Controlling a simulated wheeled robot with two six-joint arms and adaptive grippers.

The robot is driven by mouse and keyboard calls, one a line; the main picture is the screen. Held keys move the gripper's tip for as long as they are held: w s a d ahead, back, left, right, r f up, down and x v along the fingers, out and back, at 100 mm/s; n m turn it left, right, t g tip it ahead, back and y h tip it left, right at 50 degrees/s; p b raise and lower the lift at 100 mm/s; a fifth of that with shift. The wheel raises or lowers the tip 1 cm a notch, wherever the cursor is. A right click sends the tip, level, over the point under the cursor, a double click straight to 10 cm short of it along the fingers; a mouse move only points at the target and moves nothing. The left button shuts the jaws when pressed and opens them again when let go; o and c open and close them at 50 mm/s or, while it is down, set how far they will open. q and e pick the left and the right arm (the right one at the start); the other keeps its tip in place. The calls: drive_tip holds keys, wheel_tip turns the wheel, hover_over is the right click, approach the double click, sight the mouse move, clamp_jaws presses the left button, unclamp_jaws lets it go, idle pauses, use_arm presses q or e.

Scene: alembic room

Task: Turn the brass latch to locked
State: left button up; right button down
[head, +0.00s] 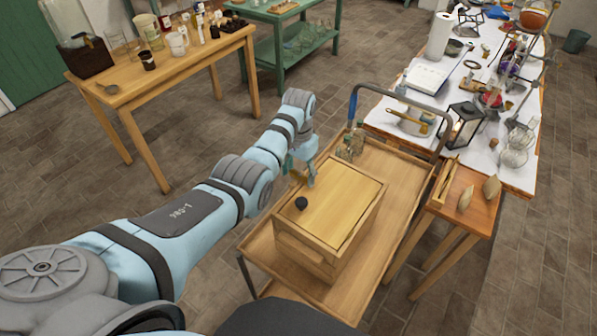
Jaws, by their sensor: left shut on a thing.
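A wooden box (305,255) with a lighter lid (345,200) and a round black knob (301,203) stands on a wooden cart. My left gripper (302,178) is at the box's far left corner, fingers pointing down. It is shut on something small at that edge. A small brass-coloured bit shows by the fingers, probably the brass latch, but it is too small and covered to tell its angle. My right gripper is not in view.
The cart (375,240) has a raised handle (395,92) at its far end, with small glass bottles (350,147) near it. A cluttered white-topped table (410,100) stands right. A small side table (480,215) holds two pale objects.

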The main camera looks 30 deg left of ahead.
sight(300, 175)
use_arm(q)
drive_tip(key=shift+s+f, duration=0.1)
drive_tip(key=o, duration=1.1)
drive_tip(key=shift+w, duration=0.2)
drive_tip(key=shift+o, duration=0.2)
wheel_tip(300, 175, up, 8)
drive_tip(key=shift+f, duration=0.25)
drive_tip(key=shift+f, duration=0.1)
